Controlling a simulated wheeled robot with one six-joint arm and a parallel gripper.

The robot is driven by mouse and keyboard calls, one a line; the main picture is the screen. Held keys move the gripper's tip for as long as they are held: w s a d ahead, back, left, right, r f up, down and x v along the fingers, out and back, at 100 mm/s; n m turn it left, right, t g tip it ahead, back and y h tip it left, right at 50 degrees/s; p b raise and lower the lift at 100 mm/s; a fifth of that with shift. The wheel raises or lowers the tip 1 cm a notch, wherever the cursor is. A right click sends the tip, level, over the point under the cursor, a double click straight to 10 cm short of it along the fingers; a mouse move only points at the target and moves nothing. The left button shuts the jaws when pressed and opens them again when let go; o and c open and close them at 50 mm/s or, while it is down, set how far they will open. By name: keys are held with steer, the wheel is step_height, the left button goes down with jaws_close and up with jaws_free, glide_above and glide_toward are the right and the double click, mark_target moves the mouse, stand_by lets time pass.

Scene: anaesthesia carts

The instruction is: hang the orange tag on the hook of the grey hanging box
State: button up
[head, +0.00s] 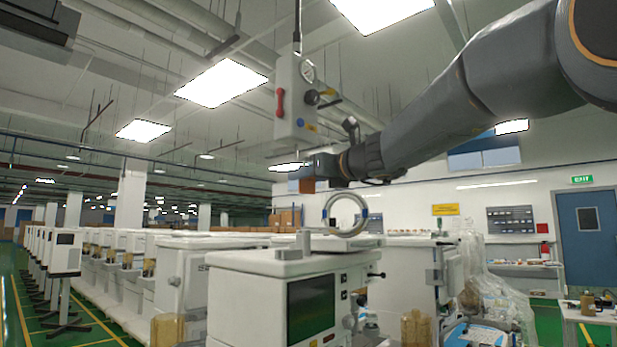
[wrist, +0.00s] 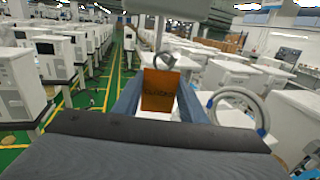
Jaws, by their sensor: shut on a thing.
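The grey hanging box (head: 296,108) hangs from a rod in the head view, with a red handle, a gauge and a dark knob. Its underside (wrist: 180,9) crosses the top of the wrist view. My gripper (head: 308,166) is just below the box, shut on the orange tag (wrist: 158,90). The tag stands upright between the fingers; a small brownish part of it shows in the head view (head: 307,186). A thin grey upright (wrist: 159,34) descends from the box to a grey curved piece (wrist: 166,60) at the tag's top. I cannot tell whether the tag's hole is around the hook.
A white cart (head: 270,285) with a dark screen stands below my gripper, and a pale ring (head: 345,215) rises above its top. Rows of white machines fill the floor at left. A green aisle (wrist: 112,75) runs between them.

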stand_by(0.4)
steer(key=o, duration=1.1)
steer(key=shift+d, duration=0.1)
